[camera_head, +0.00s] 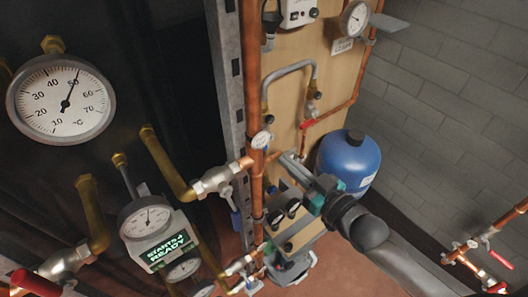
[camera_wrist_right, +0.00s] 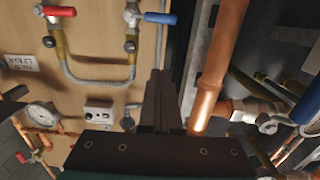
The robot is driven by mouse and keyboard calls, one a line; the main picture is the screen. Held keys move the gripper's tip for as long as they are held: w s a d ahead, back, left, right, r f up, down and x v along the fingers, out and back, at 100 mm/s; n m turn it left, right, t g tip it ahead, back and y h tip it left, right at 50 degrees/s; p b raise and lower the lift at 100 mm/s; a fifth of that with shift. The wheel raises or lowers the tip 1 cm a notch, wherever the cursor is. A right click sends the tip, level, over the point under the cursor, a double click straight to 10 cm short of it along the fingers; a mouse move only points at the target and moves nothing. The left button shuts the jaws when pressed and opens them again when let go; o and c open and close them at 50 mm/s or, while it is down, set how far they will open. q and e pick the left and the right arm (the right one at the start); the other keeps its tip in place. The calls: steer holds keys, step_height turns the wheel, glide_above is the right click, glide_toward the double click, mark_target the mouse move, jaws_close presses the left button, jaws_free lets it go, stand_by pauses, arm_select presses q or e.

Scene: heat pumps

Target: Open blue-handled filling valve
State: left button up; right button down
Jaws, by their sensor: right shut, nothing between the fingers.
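The blue-handled valve (camera_wrist_right: 160,18) shows at the top of the right wrist view, on one end of a grey U-shaped hose (camera_wrist_right: 95,82). The hose also shows in the head view (camera_head: 290,70), but I cannot make out this valve's blue handle there. A red-handled valve (camera_wrist_right: 60,11) is at the other hose end; its red handle shows in the head view too (camera_head: 305,124). My right gripper (camera_head: 284,157) is shut and empty, below the hose and beside the vertical copper pipe. Its closed fingers (camera_wrist_right: 159,74) point toward the panel, apart from the blue handle. My left gripper is out of view.
The vertical copper pipe (camera_head: 252,90) stands close to my right gripper. Another blue handle (camera_wrist_right: 305,108) sits on a pipe at right in the wrist view. A blue tank (camera_head: 348,160) is behind my right gripper. Gauges and brass pipes (camera_head: 165,165) crowd the left.

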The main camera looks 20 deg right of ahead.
glide_above(264, 150)
steer(key=s, duration=0.4)
steer(key=f, duration=0.2)
steer(key=w, duration=0.1)
steer(key=shift+a+f, duration=0.4)
steer(key=shift+w+f+b, duration=0.1)
steer(key=shift+f+b, duration=0.25)
steer(key=shift+f, duration=0.45)
